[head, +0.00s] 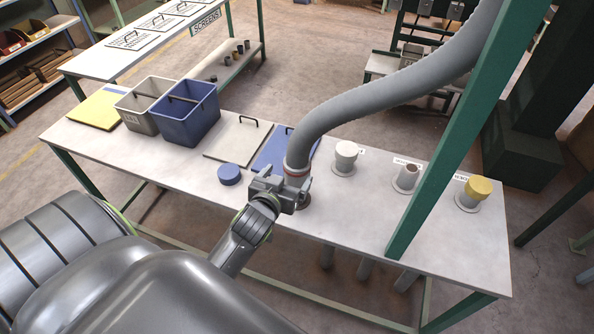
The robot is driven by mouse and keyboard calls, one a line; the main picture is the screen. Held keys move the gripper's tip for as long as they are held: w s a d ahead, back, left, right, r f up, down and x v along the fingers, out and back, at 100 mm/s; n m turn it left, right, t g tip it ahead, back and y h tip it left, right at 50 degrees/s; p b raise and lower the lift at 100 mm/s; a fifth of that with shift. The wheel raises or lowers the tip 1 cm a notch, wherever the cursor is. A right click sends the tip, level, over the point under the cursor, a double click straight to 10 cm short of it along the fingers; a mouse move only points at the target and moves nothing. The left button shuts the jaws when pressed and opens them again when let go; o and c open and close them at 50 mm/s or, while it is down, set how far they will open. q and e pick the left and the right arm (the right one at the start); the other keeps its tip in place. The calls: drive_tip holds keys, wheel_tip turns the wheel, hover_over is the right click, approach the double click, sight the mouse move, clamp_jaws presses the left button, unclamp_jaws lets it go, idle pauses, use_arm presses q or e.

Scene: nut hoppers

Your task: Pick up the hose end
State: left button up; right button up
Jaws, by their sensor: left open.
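The grey ribbed hose (395,92) hangs down from the upper right, and its end with a reddish band (297,171) stands over the table near the front edge. A pale flange (304,203) shows just below it. My left gripper (290,189) is open at the hose end, with its jaws low against the front of it. I cannot tell whether the fingers touch the hose, as the gripper hides its lowest part. My right gripper is not in view.
A blue cap (229,174) lies left of my gripper. A white-capped port (346,150), an open grey port (407,176) and a yellow-capped port (478,188) stand to the right. A green post (455,145) rises between ports. Blue (190,128) and grey (134,121) bins stand left.

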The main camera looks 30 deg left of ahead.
sight(297, 168)
use_arm(q)
drive_tip(key=shift+d+p+x, duration=0.2)
drive_tip(key=shift+p+x, duration=0.15)
drive_tip(key=shift+x, duration=0.75)
drive_tip(key=shift+d+p+x, duration=0.15)
drive_tip(key=shift+p+x, duration=0.15)
drive_tip(key=shift+x, duration=0.85)
drive_tip(key=shift+w+a+f, duration=0.15)
drive_tip(key=shift+w+f, duration=0.05)
drive_tip(key=shift+w, duration=0.4)
drive_tip(key=c, duration=1.2)
